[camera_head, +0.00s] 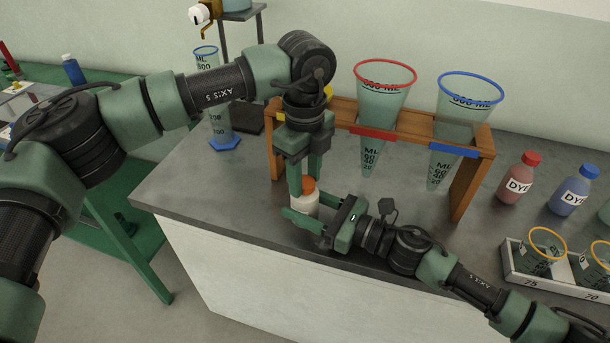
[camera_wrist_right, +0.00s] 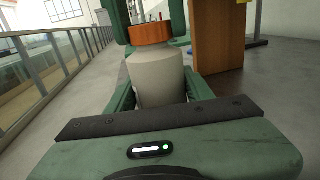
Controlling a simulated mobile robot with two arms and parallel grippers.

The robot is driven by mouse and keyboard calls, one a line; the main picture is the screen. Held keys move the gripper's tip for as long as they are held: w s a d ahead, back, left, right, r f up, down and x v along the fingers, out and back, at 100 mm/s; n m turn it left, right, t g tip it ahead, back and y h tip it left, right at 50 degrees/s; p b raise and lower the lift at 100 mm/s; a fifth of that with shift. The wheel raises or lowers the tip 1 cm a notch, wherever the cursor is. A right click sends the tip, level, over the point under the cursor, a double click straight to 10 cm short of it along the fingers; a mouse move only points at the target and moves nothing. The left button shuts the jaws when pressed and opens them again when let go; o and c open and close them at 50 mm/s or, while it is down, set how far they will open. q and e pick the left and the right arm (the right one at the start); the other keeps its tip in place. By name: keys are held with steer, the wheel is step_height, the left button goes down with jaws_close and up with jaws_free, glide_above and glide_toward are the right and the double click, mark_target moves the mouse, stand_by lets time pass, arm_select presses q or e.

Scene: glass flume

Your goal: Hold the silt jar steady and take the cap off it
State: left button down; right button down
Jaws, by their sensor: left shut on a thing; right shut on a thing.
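The silt jar (camera_head: 304,202) is a small white jar with an orange cap (camera_head: 308,185), upright on the grey bench near its front edge. In the right wrist view the jar's pale body (camera_wrist_right: 157,78) and orange cap (camera_wrist_right: 150,34) fill the upper middle. My left gripper (camera_head: 306,180) points down from above, its fingers shut on the cap's sides. My right gripper (camera_head: 307,212) reaches in low from the right and is shut around the jar's body. The cap sits on the jar; I cannot tell whether it is loosened.
A wooden rack (camera_head: 463,185) holding two measuring cones stands just behind the jar. A blue-rimmed cylinder (camera_head: 217,115) is behind to the left. Red (camera_head: 518,180) and blue (camera_head: 573,190) dye bottles and a beaker tray (camera_head: 537,284) are to the right. The bench's front edge is close.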

mark_target(305, 182)
arm_select(q)
steer(key=shift+r, duration=0.2)
stand_by(0.5)
steer(key=shift+r, duration=0.95)
steer(key=shift+r, duration=0.1)
steer(key=shift+r, duration=1.9)
arm_select(e)
steer(key=c, duration=0.5)
jaws_free()
